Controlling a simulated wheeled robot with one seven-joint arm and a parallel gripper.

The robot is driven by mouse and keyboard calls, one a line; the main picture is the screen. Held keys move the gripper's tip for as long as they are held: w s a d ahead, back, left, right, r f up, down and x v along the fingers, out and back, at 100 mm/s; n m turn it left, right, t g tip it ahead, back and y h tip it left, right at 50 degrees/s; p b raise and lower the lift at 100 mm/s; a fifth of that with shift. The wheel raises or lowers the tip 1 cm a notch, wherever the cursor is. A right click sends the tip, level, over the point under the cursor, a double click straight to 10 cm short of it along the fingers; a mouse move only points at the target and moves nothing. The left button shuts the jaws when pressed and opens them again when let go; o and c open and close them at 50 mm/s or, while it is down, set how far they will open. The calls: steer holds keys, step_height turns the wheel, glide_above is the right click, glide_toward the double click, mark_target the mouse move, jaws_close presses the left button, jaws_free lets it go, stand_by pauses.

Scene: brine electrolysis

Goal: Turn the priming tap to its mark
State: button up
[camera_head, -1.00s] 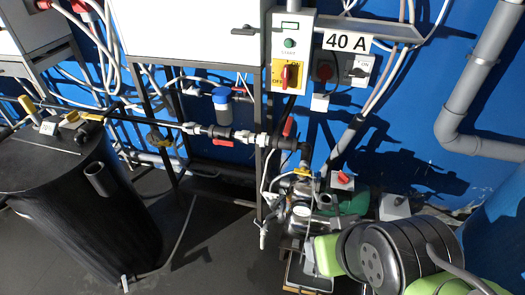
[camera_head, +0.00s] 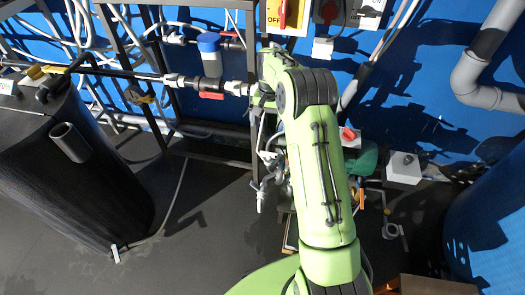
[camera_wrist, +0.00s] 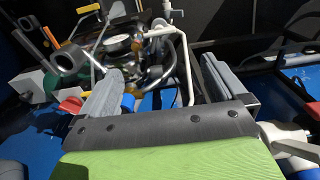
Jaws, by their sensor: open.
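My gripper (camera_wrist: 162,86) is open in the wrist view, with its two grey fingers wide apart and nothing held between them. Beyond the fingers is the pump with its metal fittings (camera_wrist: 120,43) and a white pipe. Orange-yellow lever handles show there, one at the top (camera_wrist: 88,8) and one at the left (camera_wrist: 48,36). I cannot tell which one is the priming tap, and no mark is readable. In the head view an orange handle (camera_head: 360,196) shows right of my arm. My arm hides most of the pump and my gripper's fingers there.
A red knob (camera_head: 347,135) sits by the green pump motor (camera_head: 362,160). Left of my arm are the metal frame, a blue-capped filter (camera_head: 210,52), a red-handled valve (camera_head: 211,96) and a black tank (camera_head: 70,180). A blue barrel (camera_head: 490,225) stands at right. The floor at centre left is clear.

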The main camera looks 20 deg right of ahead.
mark_target(269, 153)
step_height(269, 153, down, 15)
steer(key=b, duration=0.4)
steer(key=shift+s+f+b, duration=0.1)
steer(key=shift+f+b, duration=0.05)
steer(key=shift+b, duration=0.2)
steer(key=c, duration=1.1)
steer(key=shift+o, duration=0.2)
